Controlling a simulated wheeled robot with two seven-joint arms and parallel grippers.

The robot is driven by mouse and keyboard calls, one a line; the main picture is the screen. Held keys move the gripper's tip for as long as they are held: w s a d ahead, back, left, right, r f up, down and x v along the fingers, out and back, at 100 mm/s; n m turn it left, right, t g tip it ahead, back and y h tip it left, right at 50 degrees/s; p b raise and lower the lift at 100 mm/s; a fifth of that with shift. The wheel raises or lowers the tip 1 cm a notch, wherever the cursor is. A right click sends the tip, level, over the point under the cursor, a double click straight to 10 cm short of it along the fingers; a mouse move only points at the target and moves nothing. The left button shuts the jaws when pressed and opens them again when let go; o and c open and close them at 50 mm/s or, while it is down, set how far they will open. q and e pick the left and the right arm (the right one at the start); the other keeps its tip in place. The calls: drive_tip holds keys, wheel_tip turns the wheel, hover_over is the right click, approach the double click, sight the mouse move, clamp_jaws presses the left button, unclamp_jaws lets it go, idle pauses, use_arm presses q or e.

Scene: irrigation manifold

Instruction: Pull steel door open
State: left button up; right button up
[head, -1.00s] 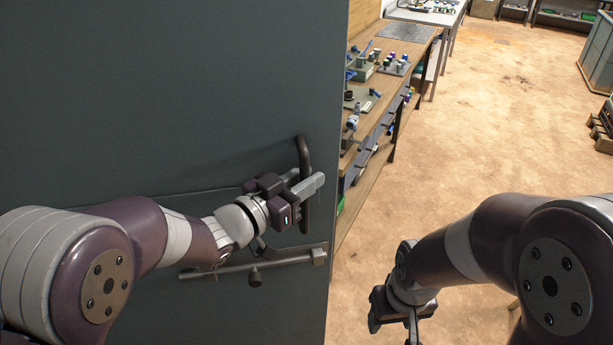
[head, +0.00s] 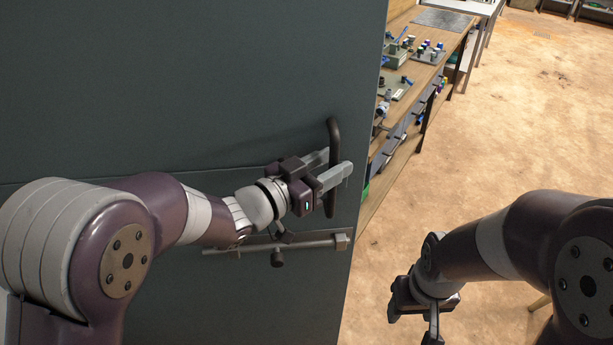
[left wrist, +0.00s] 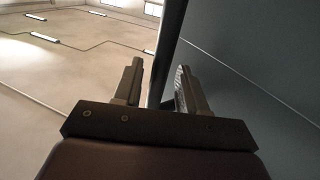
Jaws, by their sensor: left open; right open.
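The steel door (head: 130,80) is a large dark grey-green panel filling the left of the head view. Its free edge stands away from the workshop behind it, with a gap on the right. A dark upright bar handle (head: 333,135) is near that edge. My left gripper (head: 335,170) is at the handle, open, with its fingers on either side of the bar. In the left wrist view the bar (left wrist: 167,55) runs between the two parted fingers (left wrist: 157,85). My right gripper (head: 415,318) hangs low over the floor, open and empty, away from the door.
A bolt bar (head: 310,245) is fixed on the door below the handle. Beyond the door edge is a wooden workbench (head: 440,55) with several small fittings. The brown floor (head: 530,110) on the right is clear.

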use_arm(q)
drive_tip(key=b+v, duration=0.2)
drive_tip(key=v, duration=0.9)
drive_tip(key=shift+s+a, duration=0.2)
drive_tip(key=shift+a, duration=0.05)
